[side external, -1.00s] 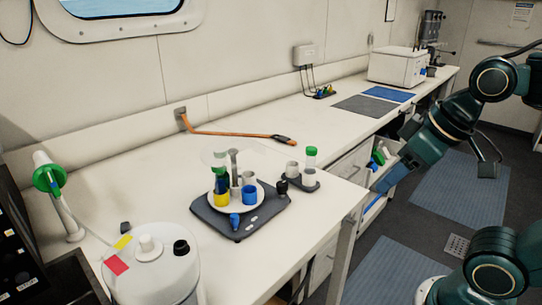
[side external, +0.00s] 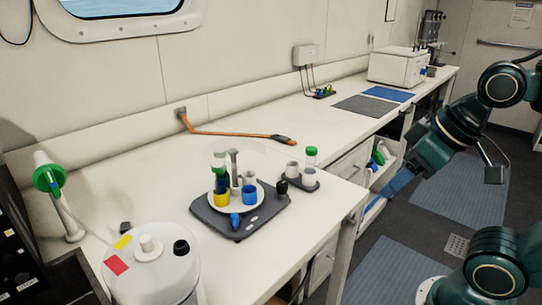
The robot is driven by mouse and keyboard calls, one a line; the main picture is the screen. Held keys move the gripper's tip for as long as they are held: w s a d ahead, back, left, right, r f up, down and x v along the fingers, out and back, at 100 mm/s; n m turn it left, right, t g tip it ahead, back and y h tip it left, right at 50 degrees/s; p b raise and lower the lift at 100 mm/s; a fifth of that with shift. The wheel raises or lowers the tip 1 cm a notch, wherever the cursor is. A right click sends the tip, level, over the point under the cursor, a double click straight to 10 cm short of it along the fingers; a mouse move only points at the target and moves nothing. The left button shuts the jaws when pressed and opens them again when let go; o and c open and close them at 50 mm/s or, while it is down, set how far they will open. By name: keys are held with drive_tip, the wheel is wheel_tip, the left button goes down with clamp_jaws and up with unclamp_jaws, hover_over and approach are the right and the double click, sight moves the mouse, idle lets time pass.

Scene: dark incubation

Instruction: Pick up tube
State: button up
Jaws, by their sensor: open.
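A clear tube with a green cap (side external: 311,154) stands upright in a small dark holder (side external: 318,186) on the bench. Another green-capped tube (side external: 219,166) stands among yellow, blue and grey cups on the round white plate of a dark-based device (side external: 262,222). More green and white tube-like items (side external: 379,156) lie in an open drawer under the bench edge. My gripper (side external: 388,192) is blue, at the end of my dark green arm, beside that drawer. It is open and seems empty; its fingertips are small and hard to make out.
A white lidded container (side external: 150,268) stands at the front left. An orange-handled tool (side external: 240,134) lies near the wall. Dark grey (side external: 364,106) and blue mats (side external: 389,94) and a white box (side external: 396,65) are further back. The bench between is mostly clear.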

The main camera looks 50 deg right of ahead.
drive_tip(key=shift+w+r, duration=0.1)
drive_tip(key=w+d+r+n+g, duration=0.1)
drive_tip(key=w+d+r+n, duration=0.25)
drive_tip(key=w, duration=0.35)
drive_tip(key=w+d+r+n+g, duration=0.2)
drive_tip(key=w+n, duration=0.3)
drive_tip(key=w, duration=0.3)
drive_tip(key=n+g, duration=0.3)
drive_tip(key=n, duration=0.7)
hover_over(310, 148)
wheel_tip(310, 148, down, 6)
drive_tip(key=shift+s+f, duration=0.1)
drive_tip(key=shift+f, duration=4.2)
